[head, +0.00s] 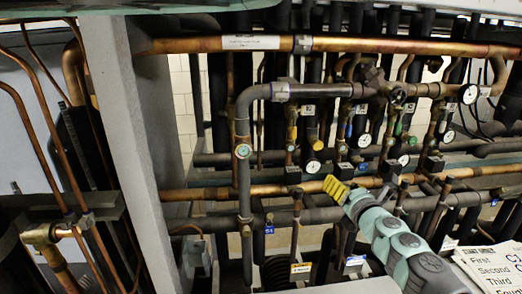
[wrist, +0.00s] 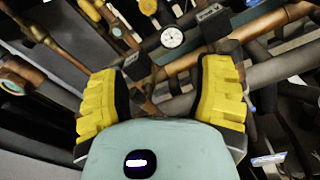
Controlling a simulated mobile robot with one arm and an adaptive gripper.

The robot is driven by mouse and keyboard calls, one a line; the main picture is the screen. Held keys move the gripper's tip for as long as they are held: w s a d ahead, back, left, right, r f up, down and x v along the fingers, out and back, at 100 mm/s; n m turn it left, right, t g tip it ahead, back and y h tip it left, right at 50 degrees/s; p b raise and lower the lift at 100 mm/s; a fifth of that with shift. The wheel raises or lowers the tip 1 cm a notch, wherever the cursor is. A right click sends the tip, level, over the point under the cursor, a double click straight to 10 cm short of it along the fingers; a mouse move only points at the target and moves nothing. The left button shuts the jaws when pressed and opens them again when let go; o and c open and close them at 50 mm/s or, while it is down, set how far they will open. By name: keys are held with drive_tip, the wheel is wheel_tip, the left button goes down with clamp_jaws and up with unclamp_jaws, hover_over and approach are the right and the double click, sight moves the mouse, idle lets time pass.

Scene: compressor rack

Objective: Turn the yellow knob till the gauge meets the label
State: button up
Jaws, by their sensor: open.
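My gripper (head: 336,188) has yellow padded fingers and is in front of the lower copper pipe in the head view. In the wrist view my gripper (wrist: 160,72) is open, with nothing between its fingers. A small yellow knob (head: 292,133) shows among the pipes above and left of it, apart from it. Another yellow part is near the top left of the wrist view (wrist: 90,9). A gauge also shows in the wrist view (wrist: 172,38). Their readings are too small to tell.
A long copper pipe (head: 400,45) with a white label (head: 250,43) crosses the top. A grey post (head: 125,130) stands at left. Dense dark pipes and valves surround my gripper. A printed sheet (head: 488,268) lies at lower right.

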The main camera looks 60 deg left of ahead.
wheel_tip(320, 180, up, 3)
drive_tip(key=a+n+t, duration=0.1)
drive_tip(key=a+n, duration=0.1)
drive_tip(key=a, duration=0.1)
drive_tip(key=p, duration=0.4)
approach(318, 147)
drive_tip(key=b+x, duration=0.2)
drive_tip(key=x, duration=0.4)
drive_tip(key=shift+w+a+f+b, duration=0.2)
drive_tip(key=shift+w+a+b, duration=0.1)
drive_tip(key=shift+b, duration=0.1)
drive_tip(key=b+x, duration=0.2)
drive_tip(key=shift+w+a, duration=0.1)
drive_tip(key=shift+a, duration=0.15)
drive_tip(key=shift+w+a+r+b, duration=0.15)
drive_tip(key=shift+a+b, duration=0.3)
drive_tip(key=shift+b, duration=0.05)
clamp_jaws()
